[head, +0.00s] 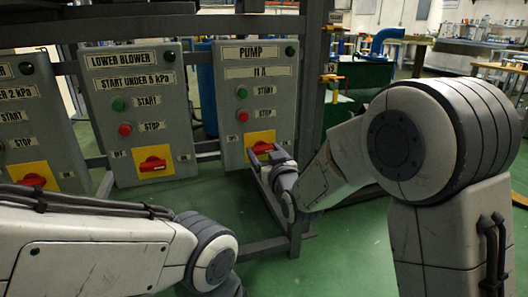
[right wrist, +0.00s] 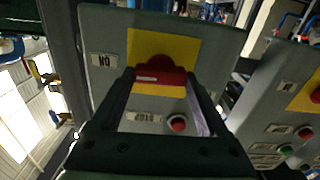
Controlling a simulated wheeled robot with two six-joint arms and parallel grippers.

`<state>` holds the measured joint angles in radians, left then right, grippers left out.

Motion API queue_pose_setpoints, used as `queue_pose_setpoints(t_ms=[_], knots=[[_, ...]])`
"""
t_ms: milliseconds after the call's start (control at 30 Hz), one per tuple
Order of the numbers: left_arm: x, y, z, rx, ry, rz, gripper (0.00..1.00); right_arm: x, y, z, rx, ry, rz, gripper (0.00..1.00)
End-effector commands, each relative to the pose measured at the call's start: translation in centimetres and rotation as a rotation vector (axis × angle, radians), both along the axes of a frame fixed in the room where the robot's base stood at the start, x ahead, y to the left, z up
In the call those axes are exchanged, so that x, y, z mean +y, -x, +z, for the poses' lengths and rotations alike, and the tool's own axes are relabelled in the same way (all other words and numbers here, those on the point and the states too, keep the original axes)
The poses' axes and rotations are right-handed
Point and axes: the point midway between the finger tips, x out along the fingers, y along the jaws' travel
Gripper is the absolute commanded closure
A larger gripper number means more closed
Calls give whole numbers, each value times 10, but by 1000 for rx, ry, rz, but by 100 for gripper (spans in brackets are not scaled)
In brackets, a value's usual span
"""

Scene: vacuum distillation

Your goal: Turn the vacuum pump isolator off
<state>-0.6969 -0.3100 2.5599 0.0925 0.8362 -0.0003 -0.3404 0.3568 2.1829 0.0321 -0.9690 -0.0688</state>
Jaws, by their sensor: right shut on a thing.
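The pump panel (head: 228,80) is a grey box labelled PUMP, with green and red buttons and a yellow isolator plate (head: 256,137) low on its front. The red isolator handle (head: 263,147) is on that plate, partly hidden by my right gripper (head: 275,156). In the right wrist view the panel appears upside down. There the red handle (right wrist: 158,76) lies across the picture between the two fingertips of my right gripper (right wrist: 160,80), which is shut on it. An ON label (right wrist: 104,60) is beside the plate. My left arm shows at lower left in the head view; its gripper is out of view.
The lower blower panel (head: 137,90), with its own red isolator (head: 153,163), stands left of the pump panel. Another panel (head: 30,130) is farther left. A metal frame post (head: 311,110) is close on the right. Green floor (head: 345,240) is open in front.

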Motion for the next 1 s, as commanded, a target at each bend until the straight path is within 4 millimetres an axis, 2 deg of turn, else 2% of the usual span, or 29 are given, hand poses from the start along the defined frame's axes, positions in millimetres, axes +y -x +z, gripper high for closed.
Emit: queue_pose_setpoints(t_ms=[267, 1000], knots=[[0, 0, 0, 0, 0, 0, 50, 1, 0, 0, -57, 175, 0, 78], [0, 0, 4, 0, 0, 0, 50, 3, 1, -2, -272, 841, 1, 78]])
